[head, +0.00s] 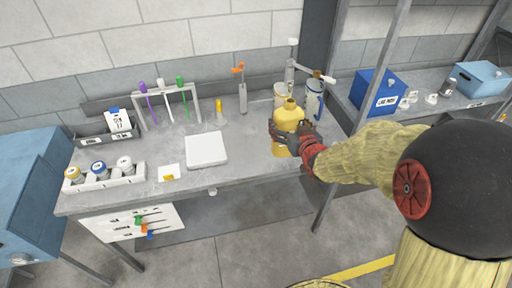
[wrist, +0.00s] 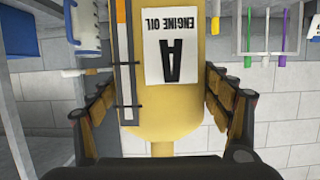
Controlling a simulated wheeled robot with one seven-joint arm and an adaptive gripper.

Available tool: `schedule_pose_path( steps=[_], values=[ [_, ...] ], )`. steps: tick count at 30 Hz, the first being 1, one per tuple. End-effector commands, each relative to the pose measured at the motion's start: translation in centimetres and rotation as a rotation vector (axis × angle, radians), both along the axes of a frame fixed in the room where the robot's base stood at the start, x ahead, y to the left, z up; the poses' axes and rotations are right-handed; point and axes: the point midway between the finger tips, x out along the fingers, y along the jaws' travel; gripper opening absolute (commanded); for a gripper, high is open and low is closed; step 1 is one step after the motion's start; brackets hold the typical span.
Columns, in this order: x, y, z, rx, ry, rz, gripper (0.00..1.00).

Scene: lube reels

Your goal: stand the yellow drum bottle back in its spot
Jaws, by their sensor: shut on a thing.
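The yellow drum bottle (head: 290,112) is upright at the right end of the grey bench. My gripper (head: 295,134) is shut around its body from the front right. I cannot tell whether its base touches the bench top. In the wrist view the bottle (wrist: 188,110) fills the middle between the two fingers of my gripper (wrist: 164,100). Its white label reads "A ENGINE OIL" and appears upside down, beside a sight strip. My gripper hides part of the bottle's lower body in the head view. No marked spot for it is clearly visible.
Two pale canisters (head: 314,100) stand close behind the bottle, by a metal post with a crossbar. A white square pad (head: 206,150) lies left on the bench (head: 240,145). A blue bin (head: 378,92) is on the right-hand bench. Bench space left of the bottle is clear.

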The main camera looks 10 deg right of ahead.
Motion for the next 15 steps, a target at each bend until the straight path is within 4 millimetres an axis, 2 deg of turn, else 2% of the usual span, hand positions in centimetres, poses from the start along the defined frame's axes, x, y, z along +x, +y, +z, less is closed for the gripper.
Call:
schedule_pose_path(
  steps=[1, 9, 15],
  values=[
    [0.9, 1.0, -0.6, 0.002, -0.001, 0.006, 0.26],
    [5.1, 5.0, -3.2, 0.002, -0.001, 0.005, 0.26],
    [7.1, 6.8, -6.6, 0.001, 0.001, 0.003, 0.26]
  ],
)
